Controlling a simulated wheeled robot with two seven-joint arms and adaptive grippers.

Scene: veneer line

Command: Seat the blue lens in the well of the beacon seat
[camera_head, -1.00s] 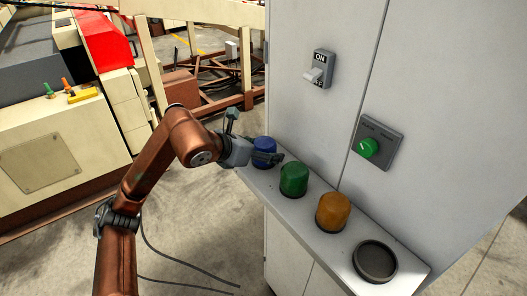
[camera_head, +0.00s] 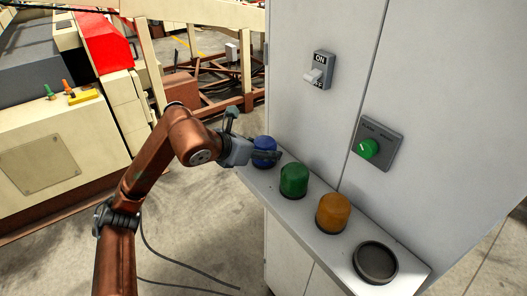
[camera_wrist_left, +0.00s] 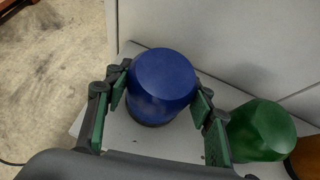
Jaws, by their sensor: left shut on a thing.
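The blue lens (camera_head: 264,146) stands upright at the far left end of the grey shelf. My left gripper (camera_head: 262,155) is at it, with its fingers around it. In the left wrist view the blue lens (camera_wrist_left: 163,84) sits between the two green-padded fingers of my left gripper (camera_wrist_left: 160,100), which is shut on it. The lens still appears to be at shelf level. The beacon seat (camera_head: 375,262) is a dark round ring with a shallow well at the near right end of the shelf. Its well looks empty. My right gripper is not in view.
A green lens (camera_head: 294,179) and an orange lens (camera_head: 332,212) stand on the shelf (camera_head: 300,215) between the blue lens and the seat. The cabinet wall behind carries an ON/OFF switch (camera_head: 318,69) and a green knob panel (camera_head: 375,143).

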